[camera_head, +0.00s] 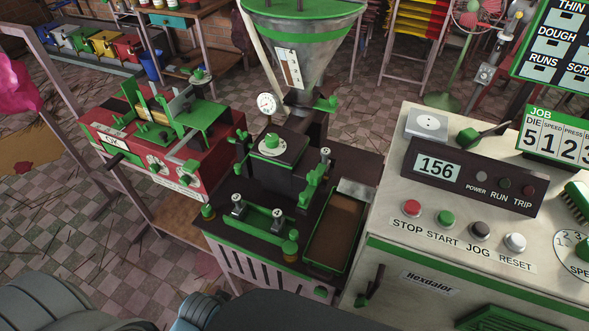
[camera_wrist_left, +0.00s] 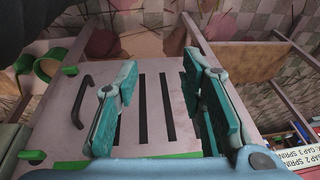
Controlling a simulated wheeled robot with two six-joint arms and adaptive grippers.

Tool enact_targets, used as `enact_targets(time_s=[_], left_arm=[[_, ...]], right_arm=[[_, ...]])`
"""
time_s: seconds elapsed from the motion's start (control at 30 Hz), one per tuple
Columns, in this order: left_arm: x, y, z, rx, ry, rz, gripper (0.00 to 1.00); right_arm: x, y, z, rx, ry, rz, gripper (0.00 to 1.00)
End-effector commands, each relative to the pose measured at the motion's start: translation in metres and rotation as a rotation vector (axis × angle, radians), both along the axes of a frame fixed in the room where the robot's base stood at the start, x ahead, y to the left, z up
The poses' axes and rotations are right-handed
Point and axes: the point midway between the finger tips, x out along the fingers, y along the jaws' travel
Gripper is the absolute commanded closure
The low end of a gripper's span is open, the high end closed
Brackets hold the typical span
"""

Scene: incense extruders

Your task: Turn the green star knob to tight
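Several green knobs show in the head view, and I cannot tell for sure which is the star knob. One green knob (camera_head: 271,142) sits on a pale disc on top of the dark extruder block. Another small green knob (camera_head: 320,291) is low on the bench's front edge. A green knob (camera_head: 468,136) tops the right-hand cabinet. My left gripper (camera_wrist_left: 161,68) is open and empty in the left wrist view, its teal fingers in front of a pale slotted panel (camera_wrist_left: 152,112). Its fingertips do not show in the head view. My right gripper is not in view.
The dark bench top (camera_head: 245,190) carries the extruder under a hopper (camera_head: 305,60) and a brown-filled tray (camera_head: 335,228). A red machine (camera_head: 160,150) stands left. The cabinet (camera_head: 470,270) with buttons stands right. A dark handle (camera_wrist_left: 75,92) juts from the panel.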

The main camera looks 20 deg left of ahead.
Motion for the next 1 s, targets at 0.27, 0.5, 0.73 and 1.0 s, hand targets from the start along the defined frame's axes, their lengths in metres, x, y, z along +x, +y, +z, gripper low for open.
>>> enact_targets(time_s=[0.27,0.5,0.73,1.0], left_arm=[[0.037,-0.031,0.12,-0.225,-0.068,0.16,0.64],[0.098,-0.059,0.143,-0.684,0.096,0.62,0.64],[0.184,-0.042,0.219,-1.141,0.451,1.283,0.64],[0.247,-0.009,0.313,-1.461,0.844,1.729,0.64]], right_arm=[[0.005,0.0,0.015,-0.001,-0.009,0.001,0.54],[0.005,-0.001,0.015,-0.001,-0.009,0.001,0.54],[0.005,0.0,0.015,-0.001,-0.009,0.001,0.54],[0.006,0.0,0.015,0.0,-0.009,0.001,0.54]])
